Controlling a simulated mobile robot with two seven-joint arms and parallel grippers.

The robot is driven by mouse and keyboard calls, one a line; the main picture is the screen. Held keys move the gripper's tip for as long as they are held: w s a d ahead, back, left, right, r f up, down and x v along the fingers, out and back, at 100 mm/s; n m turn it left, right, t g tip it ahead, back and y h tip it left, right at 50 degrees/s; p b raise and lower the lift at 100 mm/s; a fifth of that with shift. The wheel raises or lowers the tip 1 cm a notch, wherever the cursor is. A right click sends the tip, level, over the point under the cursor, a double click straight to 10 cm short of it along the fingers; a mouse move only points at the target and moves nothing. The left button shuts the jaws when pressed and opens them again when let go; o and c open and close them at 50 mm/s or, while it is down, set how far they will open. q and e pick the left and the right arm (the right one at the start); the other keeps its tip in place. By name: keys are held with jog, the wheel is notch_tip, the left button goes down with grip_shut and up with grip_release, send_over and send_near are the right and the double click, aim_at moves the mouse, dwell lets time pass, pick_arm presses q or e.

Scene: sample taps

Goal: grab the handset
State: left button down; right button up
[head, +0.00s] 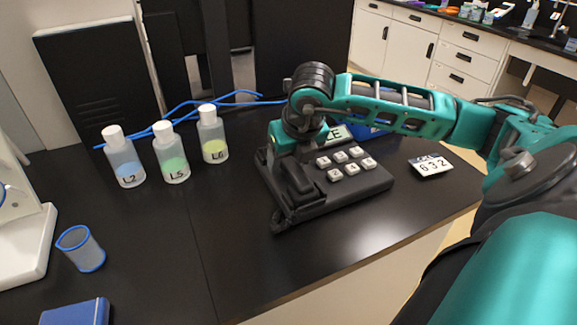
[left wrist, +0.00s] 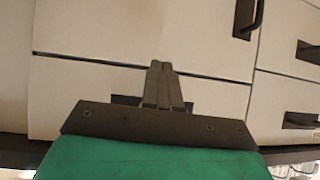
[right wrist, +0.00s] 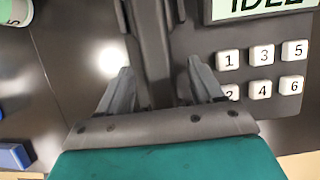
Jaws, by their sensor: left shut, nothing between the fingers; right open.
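A dark desk phone (head: 340,198) with white number keys sits on the black bench in the head view. Its dark handset (right wrist: 153,45) is a long bar to the left of the keys. My right gripper (right wrist: 160,78) is open, with one finger on each side of the handset in the right wrist view. I cannot tell whether the fingers touch it. In the head view the right gripper is over the phone's left side and hides part of the handset. My left gripper (left wrist: 160,72) is shut and empty, in front of pale cabinet fronts.
Three capped bottles, L2 (head: 125,165), L5 (head: 171,160) and L6 (head: 213,142), stand left of the phone, near a blue cable (head: 185,106). A blue-rimmed cup (head: 83,252) and a number card 632 (head: 431,165) are also on the bench. The front middle is clear.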

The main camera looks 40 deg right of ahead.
jog(key=shift+x, duration=0.8)
jog(key=shift+f+b, duration=0.2)
jog(key=shift+b, duration=0.3)
jog(key=c, duration=1.1)
